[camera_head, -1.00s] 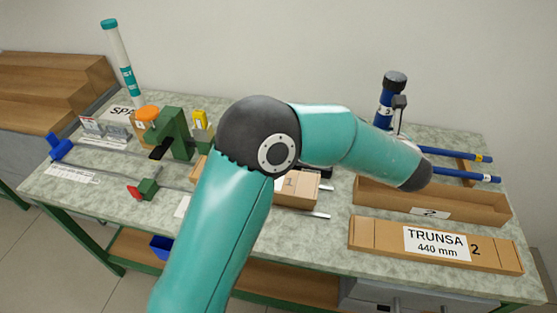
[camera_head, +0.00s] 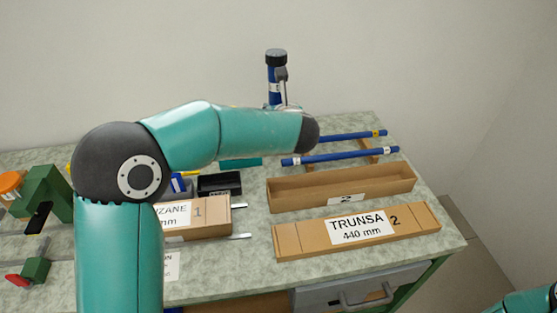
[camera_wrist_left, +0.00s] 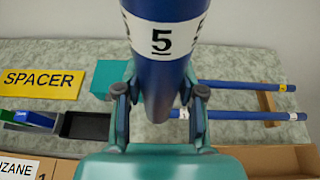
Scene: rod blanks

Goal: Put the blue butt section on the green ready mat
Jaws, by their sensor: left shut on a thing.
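A blue tube with a dark cap (camera_head: 275,72) stands roughly upright above the back of the bench, in my left gripper. I take it for the blue butt section. In the left wrist view the tube (camera_wrist_left: 165,75) shows a white label reading 5. My left gripper (camera_wrist_left: 160,95) is shut on it; in the head view my forearm mostly hides the gripper. A plain green-teal patch, apparently the ready mat (camera_head: 240,163), lies partly hidden behind my arm. It also shows left of the tube in the wrist view (camera_wrist_left: 108,76). My right gripper is out of view.
Two blue rods (camera_head: 340,154) lie on a wooden rack at the back right. An open cardboard box (camera_head: 345,196) and a closed TRUNSA box (camera_head: 290,240) lie in front. A black tray (camera_head: 220,184) and a yellow SPACER sign (camera_wrist_left: 45,83) are left of the tube.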

